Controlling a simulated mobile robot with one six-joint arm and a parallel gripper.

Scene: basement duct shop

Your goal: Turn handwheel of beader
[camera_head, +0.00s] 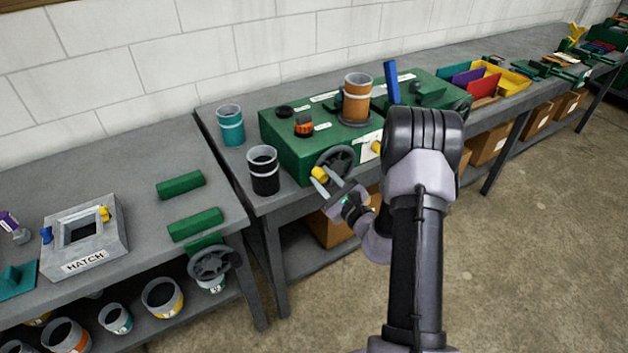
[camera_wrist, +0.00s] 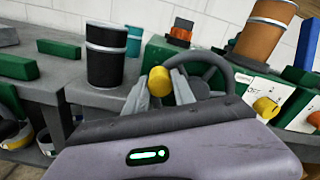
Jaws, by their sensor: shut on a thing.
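The green beader (camera_head: 284,147) stands on the grey bench, with an orange-brown duct piece (camera_head: 357,98) upright on top. Its dark handwheel (camera_head: 346,156) is on the front face and has a yellow handle knob (camera_head: 319,174) at its lower left. My gripper (camera_head: 322,185) reaches the wheel from below right and is shut on the yellow knob. In the wrist view, the grey fingers lie on both sides of the knob (camera_wrist: 159,80), and the wheel rim (camera_wrist: 222,66) curves behind to the right. The wheel's lower part is hidden by the gripper.
A black can (camera_head: 264,172) stands just left of the handwheel, and a teal can (camera_head: 230,126) behind it. A yellow knob (camera_wrist: 265,107) sits right of the wheel on the front panel. A second bench with a hatch box (camera_head: 84,258) is at left. Open floor lies at right.

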